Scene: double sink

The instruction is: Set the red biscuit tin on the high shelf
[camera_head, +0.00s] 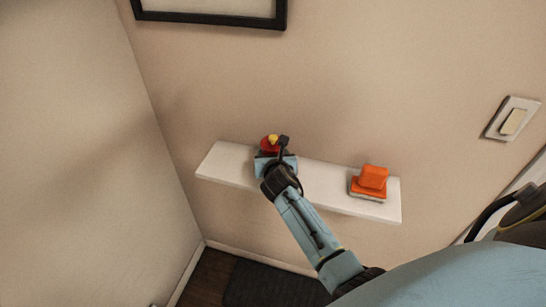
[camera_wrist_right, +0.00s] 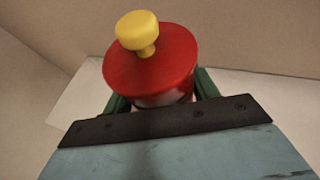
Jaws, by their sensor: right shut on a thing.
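The red biscuit tin (camera_head: 267,144) with a yellow knob on its lid is at the left part of the white high shelf (camera_head: 325,188). My right gripper (camera_head: 275,152) is at the tin, and the arm hides most of its body in the head view. In the right wrist view the tin (camera_wrist_right: 150,68) stands between the green fingers of my right gripper (camera_wrist_right: 160,95), which is shut on it. The shelf (camera_wrist_right: 275,100) lies behind and below it. I cannot tell whether the tin's base touches the shelf. My left gripper is not in view.
An orange object (camera_head: 373,178) sits at the right end of the shelf. The shelf between it and my gripper is clear. A wall corner is left of the shelf, a black frame (camera_head: 210,19) hangs above, and a light switch (camera_head: 512,119) is at the right.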

